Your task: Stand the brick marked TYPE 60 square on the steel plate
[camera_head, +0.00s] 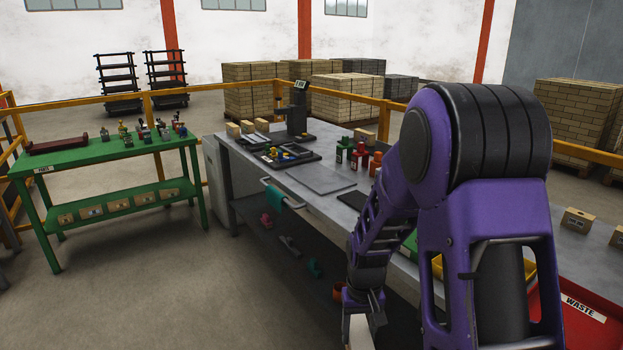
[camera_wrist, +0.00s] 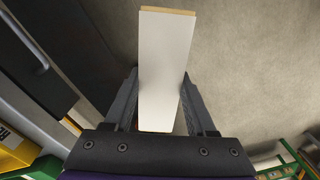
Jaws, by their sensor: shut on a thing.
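My gripper (camera_head: 361,318) hangs low in front of the bench, above the floor. In the wrist view my gripper (camera_wrist: 160,85) is shut on a long pale block (camera_wrist: 164,65) with a white face and a tan end. The block also shows partly at the bottom edge of the head view (camera_head: 359,336). No TYPE 60 marking can be read on it. A flat grey steel plate (camera_head: 322,179) lies bare on the bench top, well up and left of my gripper.
On the bench (camera_head: 232,148) stand tan bricks (camera_head: 247,127), a tool tray (camera_head: 283,157), a dark press-like device (camera_head: 297,112) and red and green bottles (camera_head: 357,155). More bricks (camera_head: 577,219) and a red WASTE bin (camera_head: 575,312) are at right. A green table (camera_head: 60,163) stands left; floor between is clear.

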